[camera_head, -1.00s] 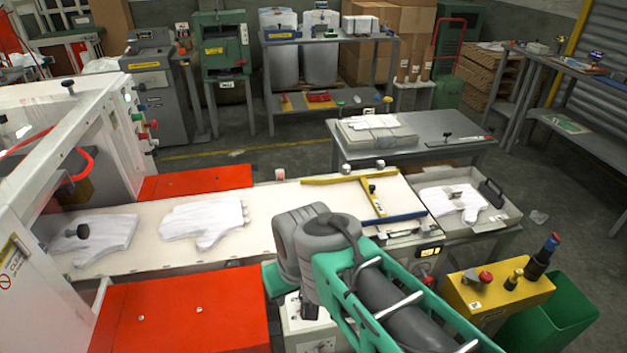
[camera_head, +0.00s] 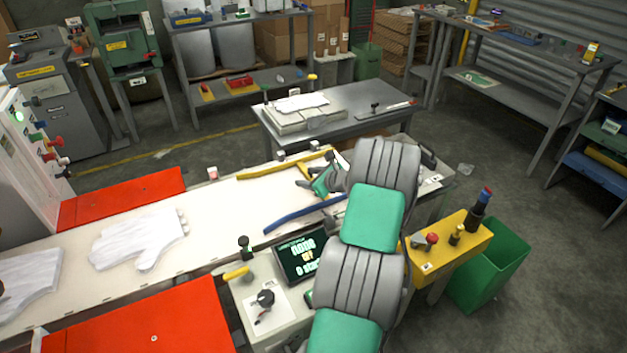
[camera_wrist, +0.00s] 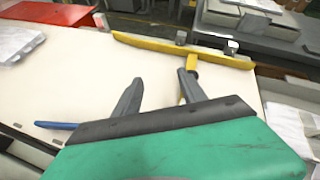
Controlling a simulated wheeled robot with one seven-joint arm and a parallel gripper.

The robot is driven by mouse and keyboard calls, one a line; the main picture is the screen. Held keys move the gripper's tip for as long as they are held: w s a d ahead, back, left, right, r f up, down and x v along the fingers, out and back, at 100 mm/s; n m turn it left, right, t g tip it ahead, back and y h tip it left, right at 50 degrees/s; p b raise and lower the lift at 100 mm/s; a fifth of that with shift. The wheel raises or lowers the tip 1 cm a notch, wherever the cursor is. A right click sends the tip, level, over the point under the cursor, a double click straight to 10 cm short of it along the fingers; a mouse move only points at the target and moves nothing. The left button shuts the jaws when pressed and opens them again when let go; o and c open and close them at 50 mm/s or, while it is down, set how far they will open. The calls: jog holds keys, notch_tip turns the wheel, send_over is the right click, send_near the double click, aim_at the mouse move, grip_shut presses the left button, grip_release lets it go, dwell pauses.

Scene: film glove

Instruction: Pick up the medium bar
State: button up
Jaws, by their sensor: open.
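My gripper (camera_wrist: 160,77) is open and empty above the pale worktop, its two dark fingers apart; its green body also shows in the head view (camera_head: 318,178). A long yellow bar (camera_wrist: 150,43) lies across the worktop beyond the fingers, also in the head view (camera_head: 270,172). A shorter yellow bar (camera_wrist: 192,62) meets it and runs back behind my right finger, which hides part of it. A blue bar (camera_head: 290,219) lies on the nearer side; its end (camera_wrist: 57,125) shows left of my gripper in the wrist view. I cannot tell which bar is the medium one.
White gloves (camera_head: 140,238) lie on the worktop to the left. Red panels (camera_head: 165,318) flank it. A control box with a screen (camera_head: 300,257) and a yellow button box (camera_head: 450,248) stand close to my arm. A grey table (camera_head: 350,112) is behind.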

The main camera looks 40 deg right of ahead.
aim_at(312, 175)
jog(key=s+d+m, duration=0.1)
jog(key=s+d+f+m, duration=0.1)
jog(key=d, duration=0.1)
jog(key=s+d+f+m+h, duration=0.1)
jog(key=d+m, duration=0.1)
jog(key=shift+t, duration=0.4)
jog(key=x, duration=0.5)
jog(key=p+x, duration=0.1)
jog(key=x, duration=0.1)
jog(key=shift+w+d+f, duration=0.15)
jog(key=shift+f, duration=0.25)
grip_shut()
jog(key=shift+h, duration=0.3)
